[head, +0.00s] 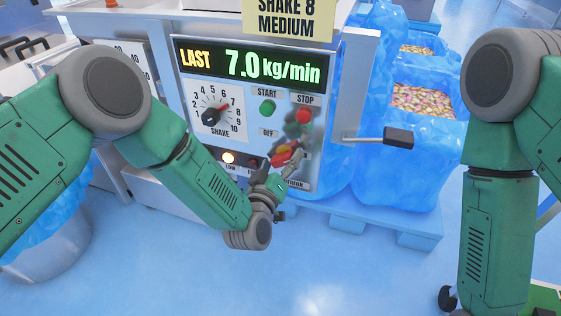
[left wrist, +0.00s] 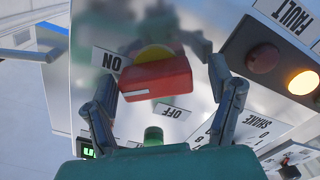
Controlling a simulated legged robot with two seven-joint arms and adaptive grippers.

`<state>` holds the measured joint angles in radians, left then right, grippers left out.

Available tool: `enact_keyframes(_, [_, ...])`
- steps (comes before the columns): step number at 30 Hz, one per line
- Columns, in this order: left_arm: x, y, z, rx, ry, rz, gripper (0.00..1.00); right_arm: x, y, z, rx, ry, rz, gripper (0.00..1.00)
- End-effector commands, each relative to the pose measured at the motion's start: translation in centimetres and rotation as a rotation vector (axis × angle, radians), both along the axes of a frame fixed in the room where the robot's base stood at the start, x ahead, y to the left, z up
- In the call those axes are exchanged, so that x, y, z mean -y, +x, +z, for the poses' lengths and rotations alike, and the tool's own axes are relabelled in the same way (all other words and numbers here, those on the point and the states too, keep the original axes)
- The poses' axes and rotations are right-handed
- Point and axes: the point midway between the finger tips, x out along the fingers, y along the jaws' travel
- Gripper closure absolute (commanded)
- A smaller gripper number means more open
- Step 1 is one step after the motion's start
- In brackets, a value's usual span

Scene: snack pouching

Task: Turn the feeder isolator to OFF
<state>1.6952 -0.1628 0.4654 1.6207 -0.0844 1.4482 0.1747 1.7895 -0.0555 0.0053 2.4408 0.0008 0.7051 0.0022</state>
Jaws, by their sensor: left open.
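The feeder isolator, a red handle on a yellow base, sits low on the right of the grey control panel (head: 308,175). In the left wrist view the red handle (left wrist: 155,79) lies across the picture, its white mark at the end nearer the ON label (left wrist: 107,60). The OFF label (left wrist: 172,110) is below it. My left gripper (head: 287,172) is at the isolator, partly covering it in the head view. In the left wrist view its open fingers (left wrist: 157,68) stand on either side of the handle; contact cannot be told. My right gripper is out of view.
A green START button (head: 267,106), a red STOP button (head: 304,115) and a SHAKE dial (head: 212,116) are on the panel. An amber lamp (head: 228,157) is lit. A black-ended lever (head: 398,137) sticks out on the right, near blue-lined bins (head: 408,165). The floor in front is clear.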

Motion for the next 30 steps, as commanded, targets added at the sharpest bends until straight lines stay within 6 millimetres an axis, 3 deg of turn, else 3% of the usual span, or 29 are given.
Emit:
enact_keyframes(1, [0.1,-0.03,0.0,0.0,0.0,-0.001,0.24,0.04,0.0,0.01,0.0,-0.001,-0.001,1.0])
enact_keyframes(2, [0.09,-0.03,0.01,0.0,0.0,-0.001,0.31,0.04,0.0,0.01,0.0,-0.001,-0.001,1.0])
enact_keyframes(3, [0.04,-0.03,0.0,0.0,-0.001,-0.001,0.45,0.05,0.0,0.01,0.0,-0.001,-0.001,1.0])
enact_keyframes(6, [-0.1,-0.04,0.01,0.0,-0.002,-0.002,0.75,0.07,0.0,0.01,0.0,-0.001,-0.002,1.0])
enact_keyframes(19, [-0.29,-0.04,0.12,-0.015,-0.059,0.003,0.75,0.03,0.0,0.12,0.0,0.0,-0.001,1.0])
enact_keyframes(30, [-0.5,0.05,0.12,-0.1,-0.326,0.005,0.75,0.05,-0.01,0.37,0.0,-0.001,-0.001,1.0])
